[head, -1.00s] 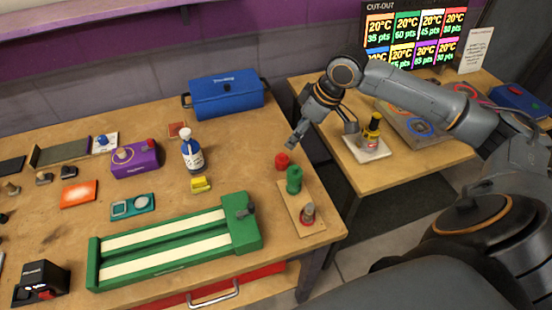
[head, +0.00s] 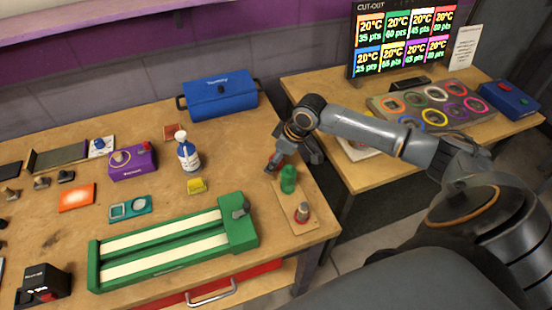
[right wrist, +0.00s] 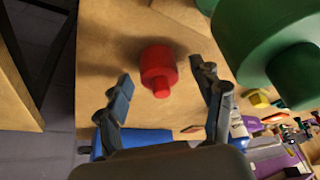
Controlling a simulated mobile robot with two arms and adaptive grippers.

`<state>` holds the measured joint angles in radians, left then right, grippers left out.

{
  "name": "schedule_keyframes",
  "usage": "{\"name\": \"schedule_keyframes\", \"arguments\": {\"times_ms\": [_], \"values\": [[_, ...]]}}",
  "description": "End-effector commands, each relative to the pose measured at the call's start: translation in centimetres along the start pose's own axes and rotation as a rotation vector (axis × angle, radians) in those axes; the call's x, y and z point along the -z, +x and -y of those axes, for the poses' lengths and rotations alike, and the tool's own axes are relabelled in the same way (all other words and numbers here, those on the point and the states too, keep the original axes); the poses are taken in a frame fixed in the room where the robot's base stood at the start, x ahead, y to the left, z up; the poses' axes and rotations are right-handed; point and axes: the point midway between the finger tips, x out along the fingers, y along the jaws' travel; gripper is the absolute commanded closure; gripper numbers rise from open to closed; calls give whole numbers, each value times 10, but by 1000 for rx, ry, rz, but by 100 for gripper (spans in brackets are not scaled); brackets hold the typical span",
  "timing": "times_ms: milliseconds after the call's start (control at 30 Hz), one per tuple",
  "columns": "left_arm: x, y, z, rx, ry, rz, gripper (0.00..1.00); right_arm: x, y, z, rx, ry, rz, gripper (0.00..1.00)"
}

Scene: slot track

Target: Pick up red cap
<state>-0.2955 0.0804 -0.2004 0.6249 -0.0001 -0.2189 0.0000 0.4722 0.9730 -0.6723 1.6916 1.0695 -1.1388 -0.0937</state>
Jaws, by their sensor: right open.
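The red cap (right wrist: 158,69) stands on the wooden table in the right wrist view, a short cylinder with a narrower knob. It lies between the two spread fingers of my right gripper (right wrist: 165,82), with clear gaps on both sides. In the head view my right gripper (head: 282,164) is low over the table, just behind the green piece, and largely hides the cap. My left gripper is not in view.
A green cylindrical piece (head: 288,181) stands close to the cap, large in the right wrist view (right wrist: 262,40). A red-based metal piece (head: 302,211) shares its wooden board. A blue-labelled bottle (head: 189,155) and green slot track (head: 240,220) stand to the left. The table's right edge is near.

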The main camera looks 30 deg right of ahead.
Motion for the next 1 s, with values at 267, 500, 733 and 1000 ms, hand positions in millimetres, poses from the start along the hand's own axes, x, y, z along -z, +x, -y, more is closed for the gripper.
{"name": "schedule_keyframes", "arguments": {"times_ms": [267,500,733,1000], "values": [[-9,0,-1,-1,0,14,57,0,0,0,0,0,0,51],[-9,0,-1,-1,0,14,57,0,0,0,0,0,0,72],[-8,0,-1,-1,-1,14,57,0,0,0,0,0,-1,72],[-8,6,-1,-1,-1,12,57,16,-34,-1,-3,-3,-6,72]]}}
